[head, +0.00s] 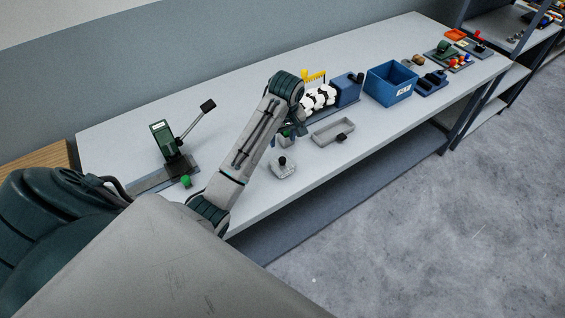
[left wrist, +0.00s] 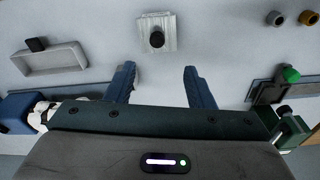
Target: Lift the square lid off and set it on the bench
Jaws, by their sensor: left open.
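The square lid (head: 289,170) is pale grey with a black round knob, near the bench's front edge. In the left wrist view the lid (left wrist: 157,22) is at the top centre, knob facing the camera. My left gripper (left wrist: 161,85) is open and empty, its two blue fingers apart. The lid lies beyond the fingertips, not between them. In the head view the gripper is mostly hidden behind my left arm's wrist. The bench (head: 240,93) is a long light grey top. I cannot tell how tall the container under the lid is. My right gripper is not in view.
A grey tray (head: 320,137) with a black piece lies right of the lid. A blue bin (head: 388,90) stands farther right, and a black-and-white object (head: 319,97) behind. A green lever device (head: 163,137) stands left. Bare bench lies around the lid.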

